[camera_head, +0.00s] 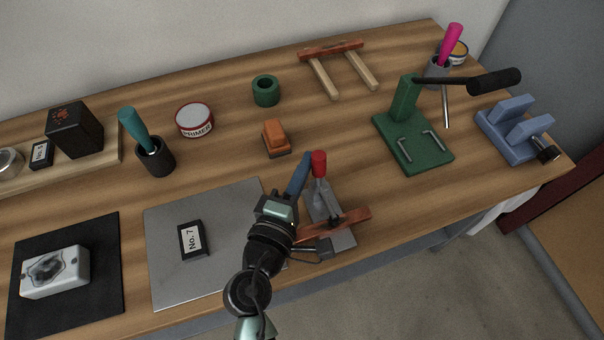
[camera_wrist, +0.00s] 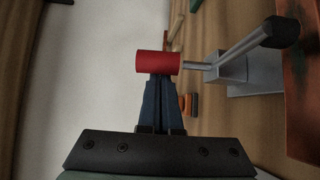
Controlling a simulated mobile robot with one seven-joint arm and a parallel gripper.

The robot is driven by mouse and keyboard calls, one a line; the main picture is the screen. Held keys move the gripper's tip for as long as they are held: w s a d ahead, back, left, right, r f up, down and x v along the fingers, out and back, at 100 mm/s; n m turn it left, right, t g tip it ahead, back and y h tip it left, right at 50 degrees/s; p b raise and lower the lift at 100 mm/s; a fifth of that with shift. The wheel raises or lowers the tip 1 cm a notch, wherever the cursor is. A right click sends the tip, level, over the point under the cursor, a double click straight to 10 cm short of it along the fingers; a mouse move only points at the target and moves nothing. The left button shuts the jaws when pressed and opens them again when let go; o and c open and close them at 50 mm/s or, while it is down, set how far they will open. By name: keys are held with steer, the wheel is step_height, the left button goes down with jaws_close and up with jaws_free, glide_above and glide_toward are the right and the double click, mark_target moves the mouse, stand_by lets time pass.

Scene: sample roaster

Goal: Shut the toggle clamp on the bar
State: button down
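The toggle clamp (camera_head: 318,202) is grey with a red handle grip (camera_head: 319,163), and stands near the table's front edge. The reddish-brown bar (camera_head: 354,217) lies across the front of its grey base. My gripper (camera_head: 303,164) has blue fingers just left of the red grip. In the wrist view the fingers (camera_wrist: 159,90) are together, with their tips at the red grip (camera_wrist: 158,64); the grip lies across the tips, not between them. Contact cannot be told for sure. The clamp's arm ends in a black tip (camera_wrist: 281,32) near the bar (camera_wrist: 300,90); whether it touches is unclear.
A grey plate (camera_head: 165,240) with a "No. 7" block (camera_head: 192,240) lies left of my arm. An orange block (camera_head: 276,138) stands behind the clamp. A green stand (camera_head: 425,157) with a black-handled lever (camera_head: 494,82) is to the right. Bare wood lies between it and the clamp.

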steer(key=shift+s+d+f+b, duration=0.15)
steer(key=shift+d+b, duration=0.05)
steer(key=shift+b, duration=0.1)
steer(key=shift+s+b, duration=0.15)
steer(key=shift+b, duration=0.2)
steer(key=shift+s+r, duration=0.15)
steer(key=shift+r, duration=0.05)
